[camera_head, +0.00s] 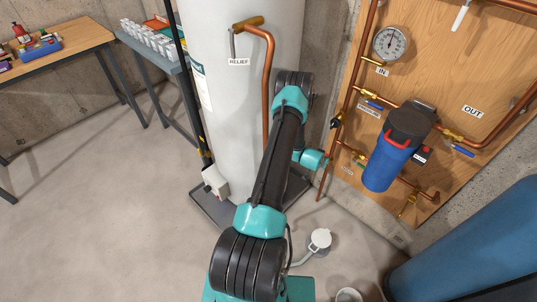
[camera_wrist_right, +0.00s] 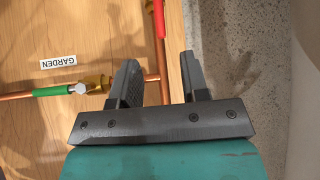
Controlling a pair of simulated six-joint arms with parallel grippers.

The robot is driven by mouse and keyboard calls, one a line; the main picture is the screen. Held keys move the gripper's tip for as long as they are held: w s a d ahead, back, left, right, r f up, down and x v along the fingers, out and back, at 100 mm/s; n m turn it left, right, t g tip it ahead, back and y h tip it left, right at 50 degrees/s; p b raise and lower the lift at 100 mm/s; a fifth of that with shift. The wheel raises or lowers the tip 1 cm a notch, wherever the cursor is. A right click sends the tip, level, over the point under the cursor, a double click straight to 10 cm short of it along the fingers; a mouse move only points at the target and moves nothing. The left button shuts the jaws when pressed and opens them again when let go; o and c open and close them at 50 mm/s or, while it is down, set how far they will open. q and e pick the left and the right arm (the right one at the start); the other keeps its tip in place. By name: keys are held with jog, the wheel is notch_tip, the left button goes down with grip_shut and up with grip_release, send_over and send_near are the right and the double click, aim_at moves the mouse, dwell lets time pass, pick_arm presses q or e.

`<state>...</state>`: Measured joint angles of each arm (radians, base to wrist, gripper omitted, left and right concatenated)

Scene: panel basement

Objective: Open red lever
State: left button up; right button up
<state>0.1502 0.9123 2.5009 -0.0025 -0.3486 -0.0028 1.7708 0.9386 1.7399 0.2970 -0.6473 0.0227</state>
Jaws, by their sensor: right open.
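A red lever or handle (camera_wrist_right: 159,18) shows at the top edge of the right wrist view, and its upper part is cut off. It lies along a copper pipe, beyond the fingertips and between their two lines. My right gripper (camera_wrist_right: 159,62) is open, its two dark fingers apart with nothing held. A copper pipe shows in the gap between the fingers. In the head view my right arm reaches toward the lower left of the wooden panel, and I cannot make out its fingers or the red lever there. My left gripper is not in view.
A green-handled valve (camera_wrist_right: 53,91) near a GARDEN label (camera_wrist_right: 59,62) is left of the fingers. The wooden panel (camera_head: 472,75) carries copper pipes, a gauge (camera_head: 390,42) and a blue filter (camera_head: 388,165). A white tank (camera_head: 213,100) stands left; a blue tank (camera_head: 475,250) stands at lower right.

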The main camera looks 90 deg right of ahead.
jog(key=v, duration=0.3)
jog(key=shift+w+a+r, duration=0.1)
dwell(0.4)
